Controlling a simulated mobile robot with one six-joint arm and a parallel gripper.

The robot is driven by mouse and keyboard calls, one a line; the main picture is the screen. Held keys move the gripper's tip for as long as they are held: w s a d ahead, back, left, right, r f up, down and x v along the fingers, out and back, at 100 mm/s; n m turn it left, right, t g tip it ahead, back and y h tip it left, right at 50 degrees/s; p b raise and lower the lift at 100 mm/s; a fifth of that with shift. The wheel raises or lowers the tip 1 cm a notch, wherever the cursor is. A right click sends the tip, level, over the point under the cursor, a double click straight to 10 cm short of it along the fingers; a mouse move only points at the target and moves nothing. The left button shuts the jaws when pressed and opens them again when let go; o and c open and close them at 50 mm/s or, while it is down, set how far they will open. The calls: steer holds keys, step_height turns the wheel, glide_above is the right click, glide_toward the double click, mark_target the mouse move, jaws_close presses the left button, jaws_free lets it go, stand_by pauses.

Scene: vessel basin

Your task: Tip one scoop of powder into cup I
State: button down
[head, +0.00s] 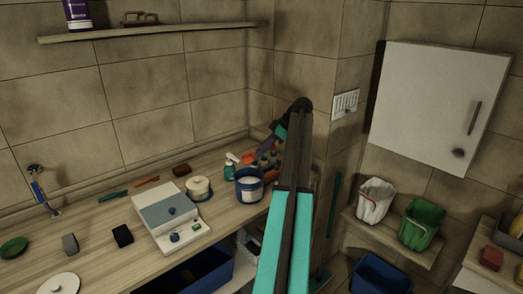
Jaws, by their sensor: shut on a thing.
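My gripper (262,149) hangs from the end of my teal and dark arm, low over the right end of the wooden counter. It is small in this view and partly hidden by my arm. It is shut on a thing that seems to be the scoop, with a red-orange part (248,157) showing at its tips. A blue tub (249,193) with pale powder in it stands just in front of the gripper. Several small dark cups (264,163) stand close under the gripper. Their labels are too small to read, so I cannot tell which is cup I.
A white and grey device (168,214) stands on the counter (110,222), left of the tub. A cream-coloured round container (199,187) and a small teal bottle (230,171) stand close by. A tiled wall corner (346,70) rises right of my arm.

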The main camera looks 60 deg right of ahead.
steer(key=shift+w+f, duration=0.1)
steer(key=shift+w, duration=0.05)
steer(key=shift+w+a+f+g+h+b, duration=0.25)
steer(key=shift+f+g, duration=0.4)
steer(key=shift+f, duration=1.15)
steer(key=shift+w+f+g+h+b, duration=0.3)
steer(key=shift+f+g+b, duration=0.25)
steer(key=shift+f, duration=1.25)
steer(key=shift+w+a+f+g+h+b, duration=0.2)
steer(key=shift+f+g, duration=0.5)
steer(key=shift+f, duration=1.1)
steer(key=shift+r+p, duration=1.4)
steer(key=shift+r, duration=2.45)
steer(key=shift+s+d+r+t+y+b, duration=0.3)
steer(key=shift+s+t+y+b, duration=0.15)
steer(key=shift+t, duration=0.55)
steer(key=shift+s+d+r+t+y+b, duration=0.2)
steer(key=shift+s+t+y+b, duration=0.3)
steer(key=shift+t, duration=0.5)
steer(key=shift+s+d+r+t+y+b, duration=0.1)
steer(key=shift+s+r+t+y+b, duration=0.15)
steer(key=shift+t+b, duration=0.3)
steer(key=shift+s+d+r+t+y+b, duration=0.15)
steer(key=shift+r+t+b, duration=0.2)
steer(key=shift+t, duration=0.3)
steer(key=shift+a+r+t, duration=0.1)
steer(key=shift+r+t, duration=0.05)
steer(key=shift+t, duration=0.15)
